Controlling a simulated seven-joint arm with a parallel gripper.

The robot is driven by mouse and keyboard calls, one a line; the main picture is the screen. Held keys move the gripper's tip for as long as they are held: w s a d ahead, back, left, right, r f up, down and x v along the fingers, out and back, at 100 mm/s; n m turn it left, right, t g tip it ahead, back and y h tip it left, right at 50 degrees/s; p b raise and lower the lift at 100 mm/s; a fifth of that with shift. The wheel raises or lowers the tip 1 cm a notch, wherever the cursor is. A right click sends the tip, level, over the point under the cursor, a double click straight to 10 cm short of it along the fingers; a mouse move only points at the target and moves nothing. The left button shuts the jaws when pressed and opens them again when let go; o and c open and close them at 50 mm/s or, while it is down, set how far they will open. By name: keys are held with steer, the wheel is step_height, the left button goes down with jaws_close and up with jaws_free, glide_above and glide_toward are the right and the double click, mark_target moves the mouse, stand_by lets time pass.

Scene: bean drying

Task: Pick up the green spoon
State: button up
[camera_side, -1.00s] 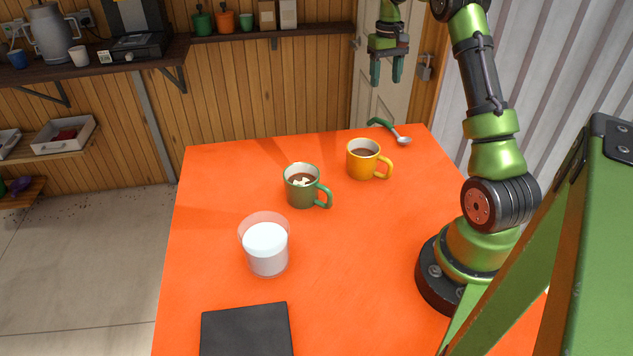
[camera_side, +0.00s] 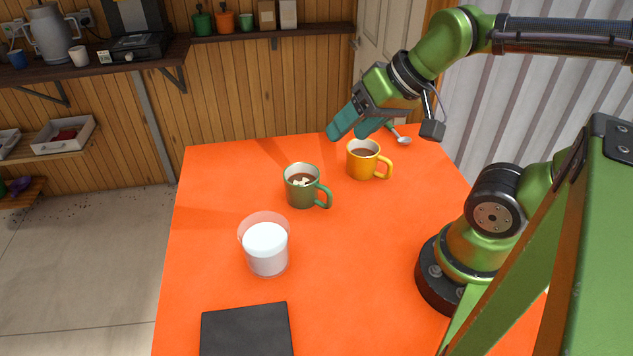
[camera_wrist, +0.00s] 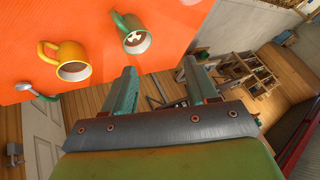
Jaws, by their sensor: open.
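The green spoon (camera_side: 402,139) lies at the far right edge of the orange table, just behind the yellow mug. In the side view its silver bowl shows, and most of its green handle is hidden behind my gripper. In the wrist view the spoon (camera_wrist: 38,92) is at the left, with its green handle at the table edge. My gripper (camera_side: 352,127) is open and empty, tilted, its teal fingers pointing down and left above the far table edge. In the wrist view the fingers (camera_wrist: 164,90) are apart with nothing between them, and the spoon is off to their left.
A yellow mug (camera_side: 363,163) with dark drink stands close to the spoon. A green mug (camera_side: 300,190) is left of it. A glass of white liquid (camera_side: 267,250) and a black slab (camera_side: 246,332) are nearer. The right middle of the orange table (camera_side: 370,240) is clear.

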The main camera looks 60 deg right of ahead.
steer(key=shift+s+a+r, duration=0.1)
steer(key=shift+a+r, duration=0.15)
steer(key=shift+r, duration=0.05)
steer(key=shift+c, duration=0.5)
steer(key=c, duration=0.4)
